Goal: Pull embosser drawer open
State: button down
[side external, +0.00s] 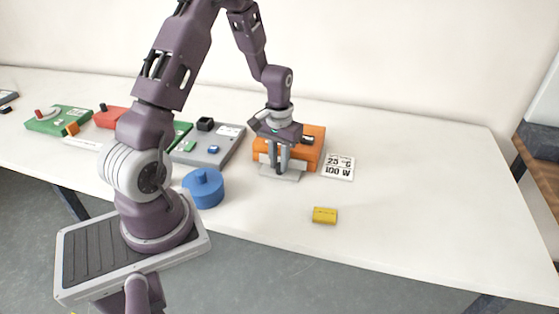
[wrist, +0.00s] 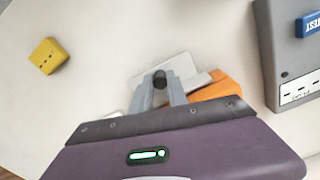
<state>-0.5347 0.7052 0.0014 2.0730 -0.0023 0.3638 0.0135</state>
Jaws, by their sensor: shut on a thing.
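The embosser is an orange box (side external: 312,150) on the table, partly hidden behind my gripper; an orange part of it also shows in the wrist view (wrist: 215,90). A flat light-grey drawer (side external: 290,177) sticks out low at its front, and its pale surface shows in the wrist view (wrist: 194,82). My gripper (side external: 281,165) points down over the drawer. In the wrist view its two fingers (wrist: 161,90) are closed around a dark round knob, the drawer handle (wrist: 160,78). How far the drawer is out is hard to judge.
A card reading 25 C, 100 W (side external: 338,167) lies right of the embosser. A yellow block (side external: 325,215) lies in front. A blue round container (side external: 204,187) and a grey device (side external: 215,148) stand to the left. The table's right side is clear.

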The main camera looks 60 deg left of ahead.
jog(key=s+d, duration=0.7)
jog(key=c, duration=1.3)
grip_release()
jog(key=shift+r, duration=0.1)
jog(key=s+d+r+m+t, duration=0.1)
jog(key=d+r+m, duration=0.15)
jog(key=r, duration=0.65)
jog(key=s+d+r+m+t, duration=0.15)
jog(key=d+r, duration=0.25)
jog(key=r, duration=0.6)
jog(key=s+d+r+m+t, duration=0.2)
jog(key=s+d+r, duration=0.3)
jog(key=s, duration=0.3)
jog(key=shift+s+r+t, duration=0.2)
jog(key=shift+r+t, duration=0.35)
jog(key=shift+r, duration=0.1)
